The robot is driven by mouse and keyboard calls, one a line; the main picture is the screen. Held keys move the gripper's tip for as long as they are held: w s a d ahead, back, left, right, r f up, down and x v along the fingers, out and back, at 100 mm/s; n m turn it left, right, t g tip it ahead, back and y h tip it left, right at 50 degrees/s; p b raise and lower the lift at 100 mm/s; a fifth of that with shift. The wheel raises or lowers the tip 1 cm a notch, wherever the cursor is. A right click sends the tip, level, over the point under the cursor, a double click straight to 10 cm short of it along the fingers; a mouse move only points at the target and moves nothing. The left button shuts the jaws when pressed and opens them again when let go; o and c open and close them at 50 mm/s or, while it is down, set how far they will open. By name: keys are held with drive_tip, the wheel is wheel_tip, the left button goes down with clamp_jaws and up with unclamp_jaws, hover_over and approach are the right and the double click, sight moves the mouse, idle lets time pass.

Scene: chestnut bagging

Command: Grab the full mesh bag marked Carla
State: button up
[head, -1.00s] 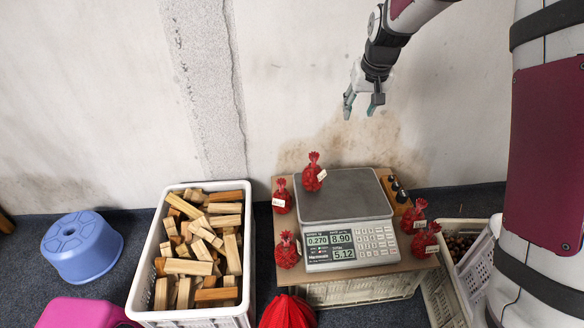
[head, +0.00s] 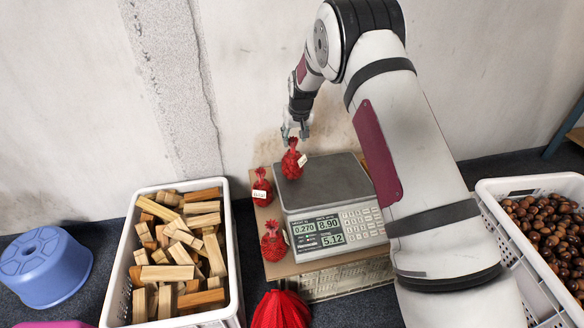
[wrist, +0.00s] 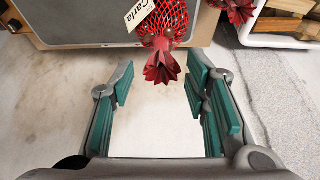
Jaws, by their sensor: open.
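A full red mesh bag (head: 291,164) stands upright on the scale's plate, towards its left end. In the wrist view the bag (wrist: 170,25) carries a pale tag (wrist: 138,14) reading "Carla", and its gathered top points towards my gripper. My gripper (head: 295,132) is just above and behind the bag's top in the head view. In the wrist view its teal-padded fingers (wrist: 160,88) are apart with nothing between them, and the bag's neck lies just ahead of the gap.
The scale (head: 337,190) sits on a wooden board. Two other tagged red bags stand left of it, one farther back (head: 262,188) and one nearer (head: 273,242). A crate of wood blocks (head: 232,270) is on the left, and a crate of chestnuts (head: 510,262) on the right.

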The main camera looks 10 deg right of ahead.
sight(294, 142)
drive_tip(key=shift+b+x, duration=1.25)
drive_tip(key=shift+x, duration=1.7)
drive_tip(key=shift+s, duration=0.1)
drive_tip(key=shift+c, duration=0.4)
